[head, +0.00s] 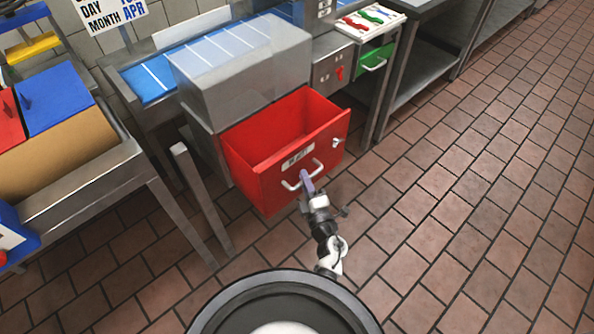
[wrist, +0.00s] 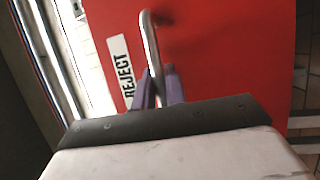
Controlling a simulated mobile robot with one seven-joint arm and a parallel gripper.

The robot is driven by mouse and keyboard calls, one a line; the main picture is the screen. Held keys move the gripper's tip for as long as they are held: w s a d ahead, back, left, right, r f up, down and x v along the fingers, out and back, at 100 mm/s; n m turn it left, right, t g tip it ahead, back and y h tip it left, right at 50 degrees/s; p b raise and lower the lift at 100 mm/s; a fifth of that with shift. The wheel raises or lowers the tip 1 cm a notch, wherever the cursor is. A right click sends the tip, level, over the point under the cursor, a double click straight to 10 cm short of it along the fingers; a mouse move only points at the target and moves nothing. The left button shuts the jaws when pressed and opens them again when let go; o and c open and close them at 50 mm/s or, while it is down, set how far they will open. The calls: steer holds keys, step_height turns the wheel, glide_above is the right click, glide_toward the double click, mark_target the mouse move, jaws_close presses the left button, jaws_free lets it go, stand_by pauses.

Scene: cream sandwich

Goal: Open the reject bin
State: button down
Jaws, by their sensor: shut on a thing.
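The red reject bin (head: 262,190) is a drawer pulled well out of the grey cabinet in the head view, and its inside looks empty. A white label marks its front, and the wrist view shows the word REJECT on that label (wrist: 120,75). A silver bar handle (head: 291,186) sits on the front panel. My gripper (head: 306,182) is shut on this handle. In the wrist view the purple fingers (wrist: 159,88) close around the lower part of the handle (wrist: 149,40).
A grey hood (head: 235,85) over a blue conveyor (head: 147,82) stands above the bin. A metal table (head: 90,185) and a slanted post (head: 200,200) are at left. A green drawer (head: 376,62) is at upper right. The tiled floor (head: 450,200) at right is clear.

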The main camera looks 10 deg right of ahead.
steer(key=shift+s+d, duration=0.15)
steer(key=shift+s, duration=0.05)
steer(key=c, duration=1.5)
jaws_free()
steer(key=shift+o, duration=0.2)
steer(key=shift+s, duration=0.1)
